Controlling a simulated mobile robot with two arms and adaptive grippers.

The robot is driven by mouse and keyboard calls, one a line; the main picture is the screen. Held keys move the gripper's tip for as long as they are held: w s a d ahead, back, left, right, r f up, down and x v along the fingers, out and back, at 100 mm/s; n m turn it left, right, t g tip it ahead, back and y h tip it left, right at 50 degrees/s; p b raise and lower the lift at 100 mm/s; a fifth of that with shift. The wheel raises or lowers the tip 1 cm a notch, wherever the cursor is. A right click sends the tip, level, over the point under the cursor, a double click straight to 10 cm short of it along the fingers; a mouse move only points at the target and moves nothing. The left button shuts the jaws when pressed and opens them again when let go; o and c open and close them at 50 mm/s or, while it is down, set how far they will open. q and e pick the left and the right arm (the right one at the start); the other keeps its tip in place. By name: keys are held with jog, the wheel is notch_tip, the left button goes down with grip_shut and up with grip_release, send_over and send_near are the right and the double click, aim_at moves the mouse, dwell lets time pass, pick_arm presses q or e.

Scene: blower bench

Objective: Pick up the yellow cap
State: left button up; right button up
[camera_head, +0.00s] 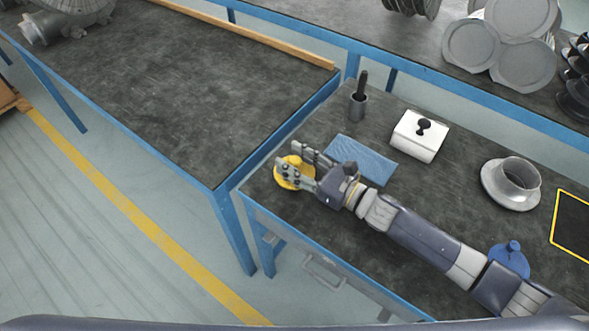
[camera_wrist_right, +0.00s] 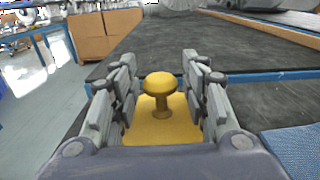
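The yellow cap (camera_head: 283,180) lies near the left corner of the right-hand bench in the head view. In the right wrist view its round knob (camera_wrist_right: 160,86) stands upright on a yellow base. My right gripper (camera_head: 298,163) is at the cap, fingers on either side of the knob. In the right wrist view the fingers (camera_wrist_right: 160,95) are spread, with gaps to both sides of the knob. Part of the cap is hidden behind the fingers in the head view. My left gripper is not in view.
A blue cloth (camera_head: 361,158) lies close beside the gripper. The larger bench (camera_head: 170,95) at left has a wide bare top.

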grip_shut()
jog(key=shift+r, duration=0.15)
